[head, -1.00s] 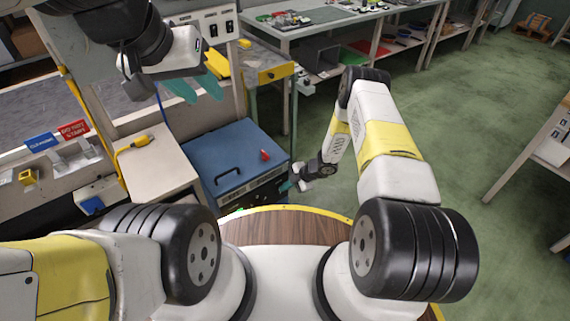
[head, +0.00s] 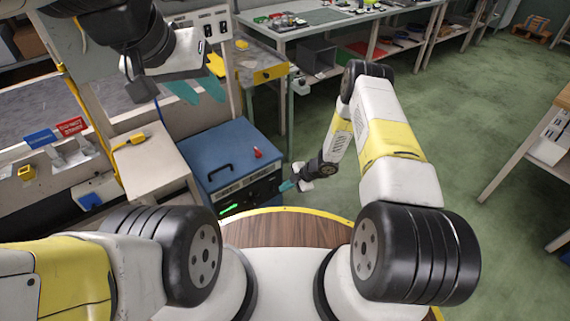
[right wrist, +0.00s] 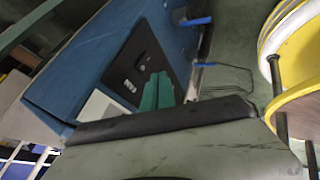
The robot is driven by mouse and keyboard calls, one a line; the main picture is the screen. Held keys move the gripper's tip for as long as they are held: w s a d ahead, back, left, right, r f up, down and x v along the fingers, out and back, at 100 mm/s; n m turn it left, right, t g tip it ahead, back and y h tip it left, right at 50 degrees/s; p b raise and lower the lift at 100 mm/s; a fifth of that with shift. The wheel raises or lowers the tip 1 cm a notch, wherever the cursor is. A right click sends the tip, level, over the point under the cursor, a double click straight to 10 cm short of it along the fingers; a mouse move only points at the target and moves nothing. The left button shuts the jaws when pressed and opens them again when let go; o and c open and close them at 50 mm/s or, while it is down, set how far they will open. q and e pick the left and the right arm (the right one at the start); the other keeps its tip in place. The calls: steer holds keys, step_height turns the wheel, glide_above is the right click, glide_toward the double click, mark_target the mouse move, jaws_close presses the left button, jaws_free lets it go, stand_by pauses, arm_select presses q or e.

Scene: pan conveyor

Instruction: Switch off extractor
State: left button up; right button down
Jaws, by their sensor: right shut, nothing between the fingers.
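The extractor appears to be the blue cabinet (head: 205,152) with a black handle on top and a dark front panel with a lit green strip (head: 229,210). It also shows in the right wrist view (right wrist: 98,62), where its dark panel (right wrist: 138,62) carries small controls I cannot identify. My right gripper (head: 287,185) is shut and empty beside the front's right end. In the right wrist view its teal fingers (right wrist: 157,91) overlap the dark panel; I cannot tell whether they touch it. My left gripper (head: 197,90) is open and empty, above and behind the cabinet.
A pale stand (head: 155,165) with a yellow device is left of the cabinet. A red item (head: 257,153) lies on the cabinet. A switch box (head: 212,29) and workbench (head: 330,28) are behind. Green floor (head: 460,110) is open on the right.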

steer(key=w+a+r+v, duration=0.1)
steer(key=v, duration=0.7)
steer(key=shift+w+d+r, duration=0.15)
steer(key=shift+w+r, duration=0.05)
steer(key=shift+r, duration=0.15)
